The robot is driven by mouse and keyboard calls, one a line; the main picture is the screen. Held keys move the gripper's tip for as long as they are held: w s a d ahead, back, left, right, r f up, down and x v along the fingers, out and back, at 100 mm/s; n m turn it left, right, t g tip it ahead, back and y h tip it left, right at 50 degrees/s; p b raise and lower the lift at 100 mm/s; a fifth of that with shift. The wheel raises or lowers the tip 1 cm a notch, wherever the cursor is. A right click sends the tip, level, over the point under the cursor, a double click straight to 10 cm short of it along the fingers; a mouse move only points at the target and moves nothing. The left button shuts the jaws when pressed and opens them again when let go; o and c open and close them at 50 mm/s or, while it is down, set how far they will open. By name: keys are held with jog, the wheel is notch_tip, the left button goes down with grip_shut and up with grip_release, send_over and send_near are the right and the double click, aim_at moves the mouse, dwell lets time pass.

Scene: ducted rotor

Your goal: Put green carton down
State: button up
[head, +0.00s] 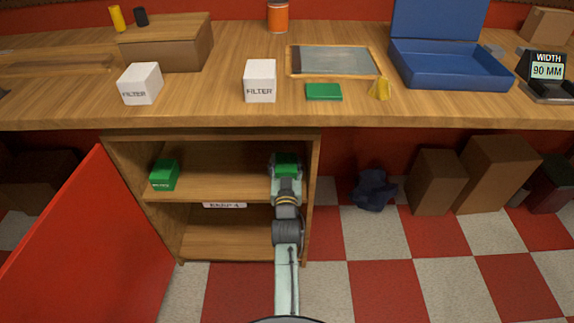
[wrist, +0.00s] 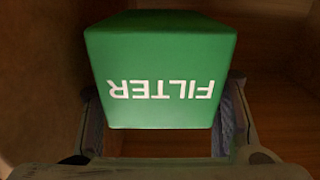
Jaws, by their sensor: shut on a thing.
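The green carton (wrist: 160,60), marked FILTER, is between the fingers of my gripper (wrist: 160,140) in the wrist view, its lettering upside down. In the head view my gripper (head: 286,172) reaches into the right end of the open cabinet's upper compartment, with the green carton (head: 287,159) at its tip. My gripper is shut on the carton. Whether the carton's underside touches the shelf (head: 220,188) is hidden. A second green carton (head: 164,176) stands on the left end of the same shelf.
The cabinet's red door (head: 95,240) stands open at left. The right side wall (head: 313,180) is close beside my gripper. The shelf middle is free. Two white FILTER cartons (head: 140,84) (head: 260,81) stand on the worktop (head: 210,110) above. Brown boxes (head: 437,180) stand on the floor at right.

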notch_tip(320, 180, down, 2)
jog(key=shift+s+f+b, duration=0.1)
jog(key=shift+b, duration=0.25)
jog(key=shift+f, duration=0.25)
jog(key=shift+r, duration=0.25)
jog(key=shift+f, duration=0.3)
jog(key=o, duration=1.3)
jog(key=shift+r, duration=0.1)
